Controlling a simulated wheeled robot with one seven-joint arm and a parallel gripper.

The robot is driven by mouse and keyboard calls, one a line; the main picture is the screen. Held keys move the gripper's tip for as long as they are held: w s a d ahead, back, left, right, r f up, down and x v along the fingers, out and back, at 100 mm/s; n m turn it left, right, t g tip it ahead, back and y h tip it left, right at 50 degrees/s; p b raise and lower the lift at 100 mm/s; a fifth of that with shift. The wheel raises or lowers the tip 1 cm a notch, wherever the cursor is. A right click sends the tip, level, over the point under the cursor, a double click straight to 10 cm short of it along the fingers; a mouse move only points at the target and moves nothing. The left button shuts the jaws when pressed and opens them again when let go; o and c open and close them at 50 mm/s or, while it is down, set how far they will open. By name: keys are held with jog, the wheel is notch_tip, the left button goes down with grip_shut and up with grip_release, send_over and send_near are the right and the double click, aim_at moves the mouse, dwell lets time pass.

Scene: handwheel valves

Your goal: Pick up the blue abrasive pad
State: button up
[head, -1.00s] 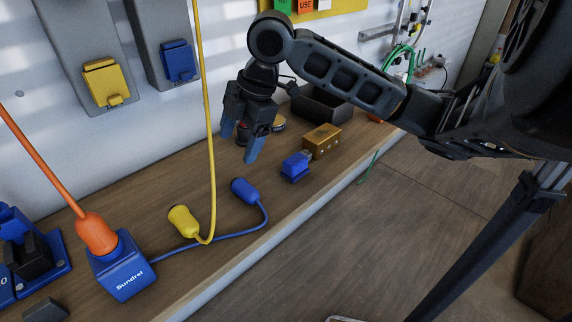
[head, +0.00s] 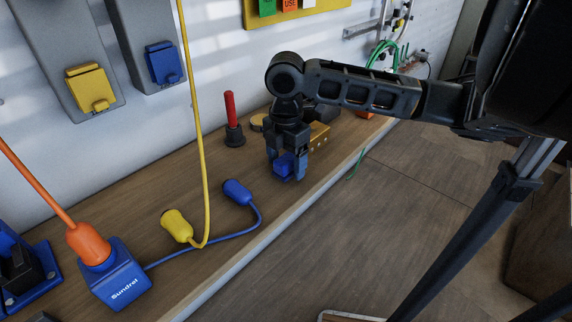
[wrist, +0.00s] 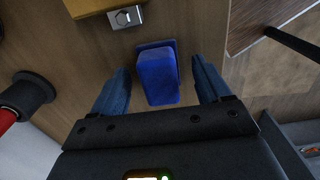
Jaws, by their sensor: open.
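The blue abrasive pad (wrist: 158,80) is a small blue block on the wooden bench, between my two fingers in the wrist view. In the head view the blue pad (head: 284,164) is partly hidden by my gripper. My gripper (head: 286,170) points down over it, one finger on each side. In the wrist view my gripper (wrist: 160,95) is open, with a gap between each finger and the pad. A thin blue edge shows at the pad's far end.
A brass-coloured block (head: 319,135) stands just behind the pad. A red-handled tool (head: 231,118) stands upright to the left. Yellow (head: 177,225) and blue (head: 238,191) connectors with cables lie left on the bench (head: 215,270). The bench's front edge is close on the right.

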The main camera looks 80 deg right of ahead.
jog(key=shift+f, duration=0.25)
jog(key=shift+c, duration=0.4)
jog(key=c, duration=1.1)
